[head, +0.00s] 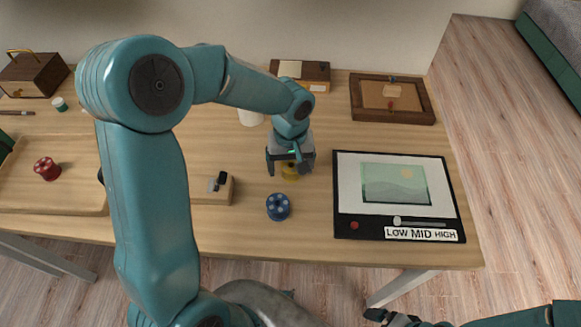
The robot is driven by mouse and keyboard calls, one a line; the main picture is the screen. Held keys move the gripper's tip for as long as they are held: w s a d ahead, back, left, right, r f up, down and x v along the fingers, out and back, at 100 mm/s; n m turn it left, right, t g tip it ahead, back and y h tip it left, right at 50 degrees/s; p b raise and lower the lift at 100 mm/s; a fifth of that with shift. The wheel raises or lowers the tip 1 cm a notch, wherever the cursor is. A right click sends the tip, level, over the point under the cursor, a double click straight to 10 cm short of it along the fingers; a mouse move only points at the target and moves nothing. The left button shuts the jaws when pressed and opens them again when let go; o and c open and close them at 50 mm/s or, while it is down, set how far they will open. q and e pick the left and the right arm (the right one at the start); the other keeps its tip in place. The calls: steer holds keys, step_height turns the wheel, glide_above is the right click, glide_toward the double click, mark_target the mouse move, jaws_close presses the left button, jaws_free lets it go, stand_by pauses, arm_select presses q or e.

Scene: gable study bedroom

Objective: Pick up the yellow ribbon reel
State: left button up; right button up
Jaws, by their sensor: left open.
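The yellow ribbon reel (289,172) stands on the wooden desk, partly hidden by my left gripper. My left gripper (291,170) is open and points down at the reel, its fingers at either side of it. I cannot tell whether the fingers touch the reel. A blue reel (278,207) stands just in front of it, and a red reel (47,169) is on a wooden tray at the left. Part of my right arm shows at the bottom right, with dark parts (396,318) at its end, below the desk edge.
A panel with a picture and a slider (350,215) lies right of the reels. A small wooden block with dark items (217,197) is to the left. A framed board (423,112), a box (315,70) and a white cup (250,118) stand behind. The tray (75,207) is at left.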

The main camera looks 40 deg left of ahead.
arm_select(q)
steer(key=shift+d+f, duration=0.1)
steer(key=c, duration=1.1)
